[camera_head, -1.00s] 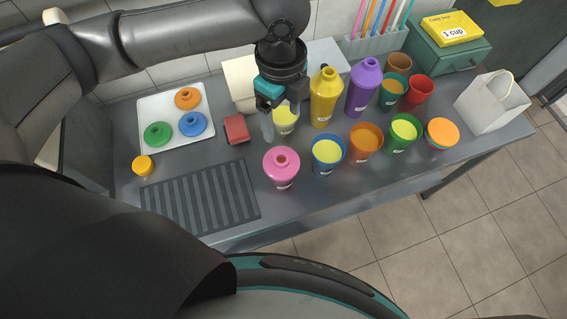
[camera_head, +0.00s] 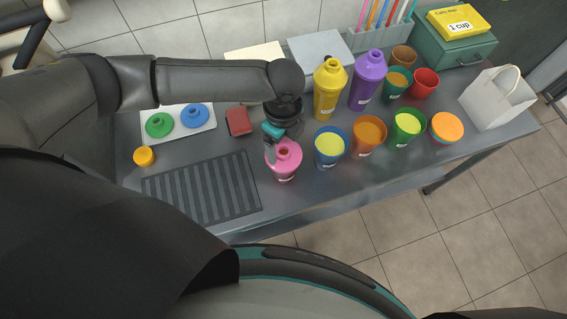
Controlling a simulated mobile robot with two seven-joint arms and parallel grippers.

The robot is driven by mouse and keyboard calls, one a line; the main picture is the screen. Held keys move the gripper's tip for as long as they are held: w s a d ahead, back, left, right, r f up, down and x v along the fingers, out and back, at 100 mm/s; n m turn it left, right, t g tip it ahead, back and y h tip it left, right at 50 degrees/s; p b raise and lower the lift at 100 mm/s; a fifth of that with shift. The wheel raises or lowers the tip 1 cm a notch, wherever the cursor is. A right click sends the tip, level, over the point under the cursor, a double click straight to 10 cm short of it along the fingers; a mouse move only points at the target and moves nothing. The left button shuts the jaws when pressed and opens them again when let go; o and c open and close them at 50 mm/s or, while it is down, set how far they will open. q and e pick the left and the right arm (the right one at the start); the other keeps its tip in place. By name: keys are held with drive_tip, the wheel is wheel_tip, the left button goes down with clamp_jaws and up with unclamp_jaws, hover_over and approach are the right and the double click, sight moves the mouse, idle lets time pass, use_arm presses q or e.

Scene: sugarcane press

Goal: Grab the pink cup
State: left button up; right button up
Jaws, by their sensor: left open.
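The pink cup (camera_head: 286,165), with a pink lid that has a hole in its top, stands upright near the front edge of the metal table. My left gripper (camera_head: 272,152) is at the cup's back left side, low beside its lid. The gripper is open, and one finger shows in front of the lid's left edge. The other finger is hidden, and I cannot tell whether the gripper touches the cup. My right gripper is not in view.
A blue cup (camera_head: 331,147) stands close to the right, then orange (camera_head: 369,136) and green (camera_head: 406,127) cups. Yellow (camera_head: 328,90) and purple (camera_head: 367,80) shakers stand behind. A dark ribbed mat (camera_head: 202,190) lies left, and a red box (camera_head: 239,121) lies behind it.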

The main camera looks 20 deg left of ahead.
use_arm(q)
drive_tip(key=shift+f, duration=0.55)
clamp_jaws()
drive_tip(key=shift+r, duration=0.1)
idle(0.9)
